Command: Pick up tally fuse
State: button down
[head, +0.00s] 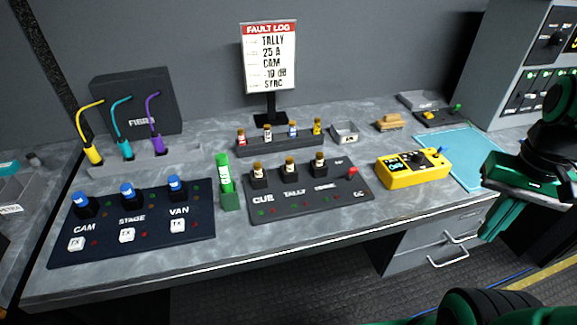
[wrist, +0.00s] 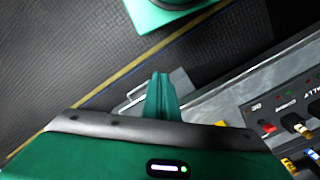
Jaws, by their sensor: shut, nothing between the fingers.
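The fuse above the TALLY label (head: 290,167) stands upright in a black holder, the middle one of three on the dark fuse panel (head: 330,204). It has a brown cap and a pale body. My gripper (head: 488,236) is shut and empty. It hangs to the right of the yellow meter, in front of the desk's right part and well apart from the fuse. In the wrist view my closed fingers (wrist: 160,78) show in the middle. Part of the fuse panel (wrist: 258,108) shows at the right edge of that view.
A green tester (head: 226,182) stands left of the panel. Behind are a rack of coloured fuses (head: 270,146), a small tray (head: 345,133) and the fault log sign (head: 270,57). A yellow meter (head: 413,169) stands right, beside a light-blue mat (head: 462,145). A drawer hangs open below.

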aim_at(290, 160)
jog(key=u, duration=0.95)
jog(key=k, duration=1.3)
jog(key=z, duration=1.1)
jog(key=i, duration=1)
jog(key=u, duration=0.05)
